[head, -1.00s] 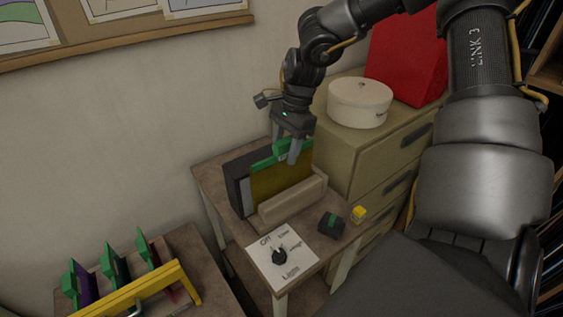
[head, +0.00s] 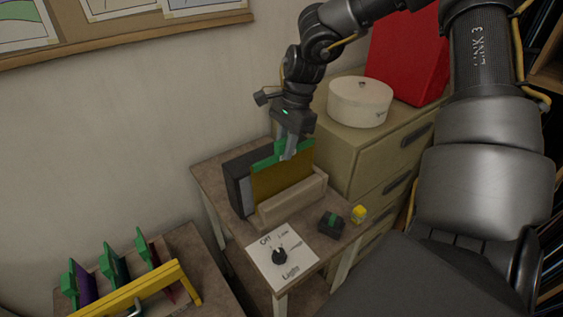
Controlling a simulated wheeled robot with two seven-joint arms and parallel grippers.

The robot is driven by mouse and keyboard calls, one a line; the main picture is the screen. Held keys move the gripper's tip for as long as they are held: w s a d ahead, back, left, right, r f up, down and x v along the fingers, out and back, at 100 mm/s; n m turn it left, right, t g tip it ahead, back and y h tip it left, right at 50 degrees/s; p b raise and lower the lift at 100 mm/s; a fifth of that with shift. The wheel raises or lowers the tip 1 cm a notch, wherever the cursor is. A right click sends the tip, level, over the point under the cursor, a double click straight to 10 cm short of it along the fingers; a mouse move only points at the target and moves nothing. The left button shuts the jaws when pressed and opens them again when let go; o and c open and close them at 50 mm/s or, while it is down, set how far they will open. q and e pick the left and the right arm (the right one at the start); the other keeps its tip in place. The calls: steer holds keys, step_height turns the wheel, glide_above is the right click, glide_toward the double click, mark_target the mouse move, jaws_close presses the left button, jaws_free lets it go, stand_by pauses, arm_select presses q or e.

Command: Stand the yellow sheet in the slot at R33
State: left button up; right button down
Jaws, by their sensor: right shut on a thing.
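The yellow sheet (head: 283,179) is a dark olive-yellow panel with a green grip (head: 268,158) along its top. It stands upright between a dark grey box with a pale face (head: 243,186) and a beige block (head: 293,201) on a small table. My right gripper (head: 289,153) comes down from above and is shut on the green grip. The sheet's lower edge is hidden behind the beige block. A rack (head: 133,292) with a yellow bar at lower left holds several green-gripped sheets. I cannot read any R33 label. My left gripper is not in view.
A cabinet (head: 384,150) with a round white box (head: 359,101) stands close at the right.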

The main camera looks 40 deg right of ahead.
steer(key=shift+r, duration=0.15)
stand_by(0.8)
steer(key=shift+f+b, duration=0.2)
steer(key=shift+b, duration=0.55)
steer(key=c, duration=1.2)
jaws_free()
steer(key=shift+c, duration=0.2)
steer(key=shift+a+r+p+v, duration=0.1)
steer(key=shift+a+p+v, duration=0.15)
steer(key=shift+p+v, duration=0.65)
steer(key=shift+a+r+p+v, duration=0.1)
steer(key=shift+a+p+v, duration=0.25)
steer(key=shift+v, duration=1)
steer(key=shift+a+p+v, duration=0.2)
steer(key=shift+p+v, duration=0.5)
steer(key=shift+v, duration=0.45)
steer(key=shift+o, duration=0.2)
